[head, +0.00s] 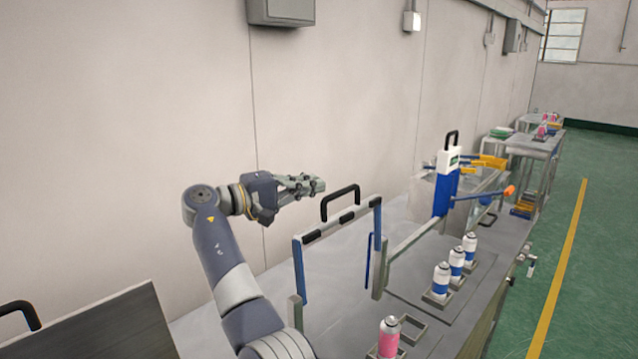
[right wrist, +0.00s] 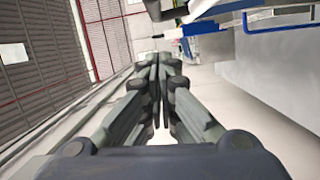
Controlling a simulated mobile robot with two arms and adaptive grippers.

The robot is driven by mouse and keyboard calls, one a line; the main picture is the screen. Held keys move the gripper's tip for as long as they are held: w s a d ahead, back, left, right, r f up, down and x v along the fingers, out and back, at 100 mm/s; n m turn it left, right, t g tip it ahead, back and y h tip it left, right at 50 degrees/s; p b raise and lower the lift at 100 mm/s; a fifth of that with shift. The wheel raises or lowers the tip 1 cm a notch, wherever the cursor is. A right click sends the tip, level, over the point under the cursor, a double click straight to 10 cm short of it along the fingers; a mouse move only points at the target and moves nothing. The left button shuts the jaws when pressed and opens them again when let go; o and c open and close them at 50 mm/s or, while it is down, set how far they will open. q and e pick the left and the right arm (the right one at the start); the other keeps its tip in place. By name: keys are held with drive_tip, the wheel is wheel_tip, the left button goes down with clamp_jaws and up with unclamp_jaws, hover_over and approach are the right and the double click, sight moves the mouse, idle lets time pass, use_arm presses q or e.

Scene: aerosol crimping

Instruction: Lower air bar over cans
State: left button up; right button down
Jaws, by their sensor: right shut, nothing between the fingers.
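The air bar (head: 343,224) is a pale crossbar with dark pads and a black loop handle (head: 340,198) on top. Blue rods hang from its ends beside two uprights, and it stands high above the bench. Three blue-and-white cans (head: 441,279) stand upright in holders to its right. A pink can (head: 389,336) stands in a holder nearer the front. My right gripper (head: 318,185) is shut and empty, just left of the handle in the picture, apparently not touching it. The shut fingers also show in the right wrist view (right wrist: 156,66). My left gripper is not seen.
The grey bench (head: 345,318) runs along the wall. A blue-and-white machine (head: 446,185) with an orange-tipped lever stands farther back. A dark panel (head: 105,325) with a black handle is at lower left. Green floor lies open at the right.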

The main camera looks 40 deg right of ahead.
drive_tip(key=shift+s+f+p, duration=0.1)
drive_tip(key=shift+s+p, duration=0.4)
drive_tip(key=shift+s, duration=1)
